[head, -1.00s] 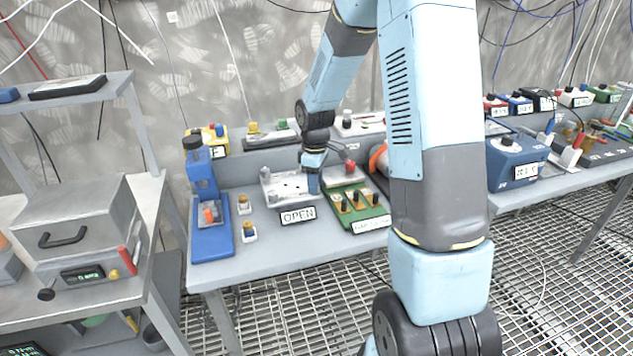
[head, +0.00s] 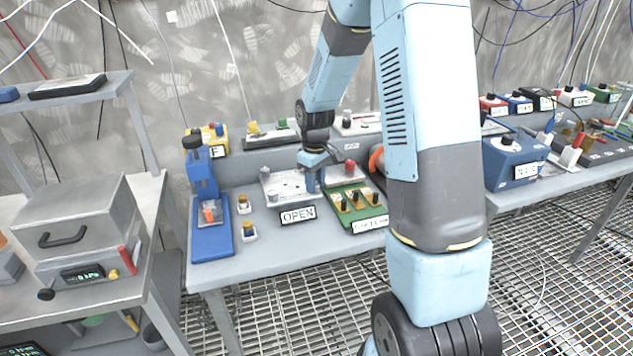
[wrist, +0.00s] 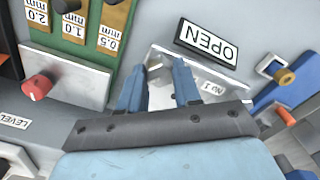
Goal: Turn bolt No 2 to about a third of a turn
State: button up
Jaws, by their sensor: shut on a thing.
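A pale metal plate (head: 270,181) with bolts lies on the bench behind the OPEN sign (head: 297,215). My gripper (head: 312,187) points down at the plate's right part. In the wrist view its two blue fingers (wrist: 157,75) stand over the plate (wrist: 215,75), with a visible gap between them. The bolt's turn angle cannot be seen.
A green board (head: 357,212) with several knobs lies close to the plate's right, with a red knob (wrist: 38,87) near it. A blue stand (head: 210,242) and two small yellow-topped fittings are at the left. The bench front is clear.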

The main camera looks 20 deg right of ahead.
jog(key=m, duration=0.4)
jog(key=shift+w+m, duration=0.1)
jog(key=shift+m, duration=0.2)
jog(key=m, duration=0.3)
jog(key=shift+m, duration=0.3)
jog(key=m, duration=0.4)
jog(key=shift+m, duration=1.8)
jog(key=o, duration=1.1)
jog(key=shift+c, duration=0.2)
jog(key=shift+r, duration=0.1)
notch_tip(320, 180, up, 14)
jog(key=shift+f, duration=0.25)
